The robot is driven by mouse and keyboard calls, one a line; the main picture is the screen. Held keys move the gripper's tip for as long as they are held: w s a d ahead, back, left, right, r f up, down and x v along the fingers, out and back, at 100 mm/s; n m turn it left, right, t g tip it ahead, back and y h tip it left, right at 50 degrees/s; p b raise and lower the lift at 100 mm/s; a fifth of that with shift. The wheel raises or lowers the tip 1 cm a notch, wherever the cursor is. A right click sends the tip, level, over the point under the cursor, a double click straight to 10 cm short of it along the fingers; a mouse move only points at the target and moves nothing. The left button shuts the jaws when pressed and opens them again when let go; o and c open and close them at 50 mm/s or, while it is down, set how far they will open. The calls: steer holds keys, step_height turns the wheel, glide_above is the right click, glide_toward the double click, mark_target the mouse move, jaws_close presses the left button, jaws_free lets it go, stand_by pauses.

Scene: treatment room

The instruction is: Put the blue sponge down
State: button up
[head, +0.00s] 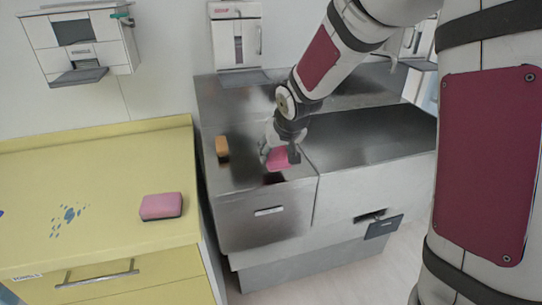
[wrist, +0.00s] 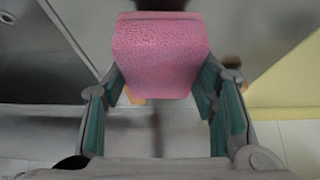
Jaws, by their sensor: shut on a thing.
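My gripper (head: 280,150) is shut on a pink sponge (head: 279,160). The held sponge fills the space between the fingers in the wrist view (wrist: 160,58) and looks pink, not blue. It is over the front of the steel counter (head: 240,180), seemingly a little above it, with a dark reddish reflection below. No blue sponge is clearly visible. A small blue patch shows at the far left edge of the yellow counter, cut off by the frame.
An orange-brown block (head: 222,148) stands on the steel counter left of my gripper. Another pink sponge with a dark base (head: 161,206) lies on the yellow counter (head: 110,170), beside blue spots (head: 69,214). Wall dispensers (head: 237,40) hang behind. Steel right of the gripper is clear.

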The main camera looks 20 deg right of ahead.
mark_target(273, 156)
steer(key=w, duration=0.3)
steer(key=shift+f, duration=0.2)
steer(key=shift+f+b, duration=0.3)
steer(key=shift+f, duration=1.4)
steer(key=shift+f, duration=0.1)
steer(key=o, duration=1.3)
